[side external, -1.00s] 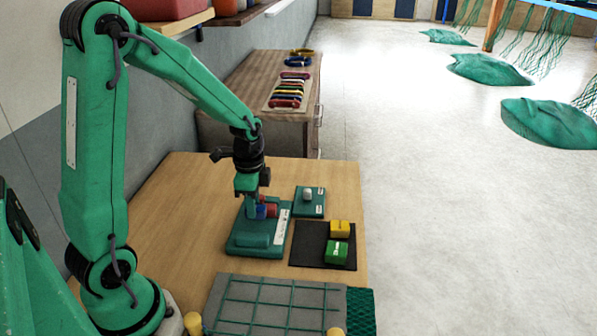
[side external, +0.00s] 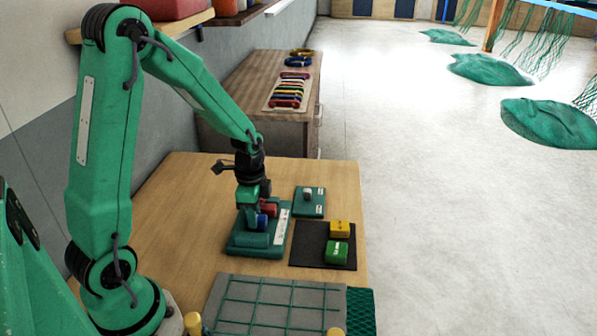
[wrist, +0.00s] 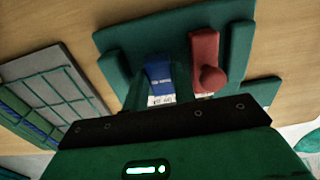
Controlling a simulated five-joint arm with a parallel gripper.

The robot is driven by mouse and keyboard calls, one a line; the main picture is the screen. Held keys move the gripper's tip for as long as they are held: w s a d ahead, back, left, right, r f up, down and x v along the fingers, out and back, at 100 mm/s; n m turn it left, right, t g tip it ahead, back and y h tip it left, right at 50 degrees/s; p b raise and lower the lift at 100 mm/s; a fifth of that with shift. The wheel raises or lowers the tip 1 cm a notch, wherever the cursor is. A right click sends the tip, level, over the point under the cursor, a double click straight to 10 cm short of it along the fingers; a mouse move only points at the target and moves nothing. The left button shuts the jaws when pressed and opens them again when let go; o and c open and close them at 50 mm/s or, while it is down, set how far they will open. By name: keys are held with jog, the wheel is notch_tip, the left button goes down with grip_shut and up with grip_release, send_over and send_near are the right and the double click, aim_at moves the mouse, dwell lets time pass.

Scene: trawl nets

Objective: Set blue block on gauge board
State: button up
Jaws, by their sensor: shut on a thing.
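The blue block (side external: 262,222) shows low at my gripper, over the green board (side external: 272,252) with raised rails and a white printed strip, which looks like the gauge board. In the wrist view the blue block (wrist: 159,76) has a white label on its near end and sits between my green fingers. My gripper (side external: 250,215) is shut on it. A red block (wrist: 204,55) with a round knob stands beside it on the board. I cannot tell whether the blue block touches the board; its underside is hidden.
A small green board (side external: 310,209) with a pale knob lies behind right. A dark mat (side external: 309,257) holds a yellow block (side external: 340,228) and a green block (side external: 337,252). A grey gridded panel (side external: 275,290) lies in front. The wooden table (side external: 180,222) is clear at left.

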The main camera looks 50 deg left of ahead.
jog(key=shift+f, duration=0.3)
dwell(0.6)
jog(key=o, duration=1.1)
jog(key=shift+c, duration=0.2)
jog(key=shift+r, duration=0.15)
jog(key=shift+r, duration=3.75)
